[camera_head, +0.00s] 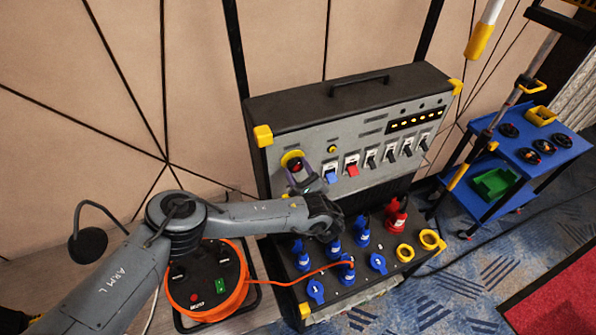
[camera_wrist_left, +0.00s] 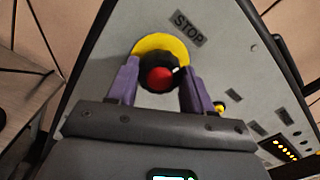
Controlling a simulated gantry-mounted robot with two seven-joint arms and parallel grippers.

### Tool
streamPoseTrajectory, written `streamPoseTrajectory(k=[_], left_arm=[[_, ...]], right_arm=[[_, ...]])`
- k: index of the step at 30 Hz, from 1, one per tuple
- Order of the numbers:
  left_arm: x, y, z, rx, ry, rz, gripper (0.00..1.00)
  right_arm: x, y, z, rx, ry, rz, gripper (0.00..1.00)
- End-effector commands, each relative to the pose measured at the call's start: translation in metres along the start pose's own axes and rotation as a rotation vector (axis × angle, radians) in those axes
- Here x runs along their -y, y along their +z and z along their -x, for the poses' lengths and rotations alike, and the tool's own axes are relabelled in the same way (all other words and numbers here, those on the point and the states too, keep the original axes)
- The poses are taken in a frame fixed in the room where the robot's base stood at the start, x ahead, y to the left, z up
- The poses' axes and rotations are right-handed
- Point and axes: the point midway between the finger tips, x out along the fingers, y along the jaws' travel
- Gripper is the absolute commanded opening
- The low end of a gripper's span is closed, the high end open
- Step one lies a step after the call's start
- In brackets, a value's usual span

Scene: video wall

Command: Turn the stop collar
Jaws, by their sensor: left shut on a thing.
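The stop button shows in the left wrist view with a red cap (camera_wrist_left: 160,79), a dark collar (camera_wrist_left: 149,66) around it and a yellow backing disc (camera_wrist_left: 153,43) behind, next to a STOP label (camera_wrist_left: 187,28). In the head view the red button (camera_head: 295,165) is at the left of the grey panel. My left gripper (camera_wrist_left: 158,70) has its two purple fingers on either side of the collar, shut on it. In the head view the left gripper (camera_head: 305,178) reaches up to the button from below. The fingers partly hide the collar's sides. My right gripper is not in view.
The panel case (camera_head: 345,100) carries blue, red and black switches right of the button. Blue and red plugs (camera_head: 397,215) stand on its lower shelf. An orange cable reel (camera_head: 208,280) is below my left arm. A blue cart (camera_head: 545,155) stands at the right.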

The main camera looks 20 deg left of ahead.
Motion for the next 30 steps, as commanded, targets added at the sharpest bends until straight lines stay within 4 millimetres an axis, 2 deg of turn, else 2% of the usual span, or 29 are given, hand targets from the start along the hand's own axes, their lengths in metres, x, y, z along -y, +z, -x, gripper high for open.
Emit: streamPoseTrajectory(k=[15,30], left_arm=[[0.0002,-0.0011,-0.0006,-0.001,0.001,-0.366,0.2],[0.0005,-0.001,-0.0006,-0.002,0.001,-0.453,0.2]], right_arm=[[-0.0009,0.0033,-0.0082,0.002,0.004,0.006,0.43],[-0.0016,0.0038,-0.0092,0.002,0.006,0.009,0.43]])
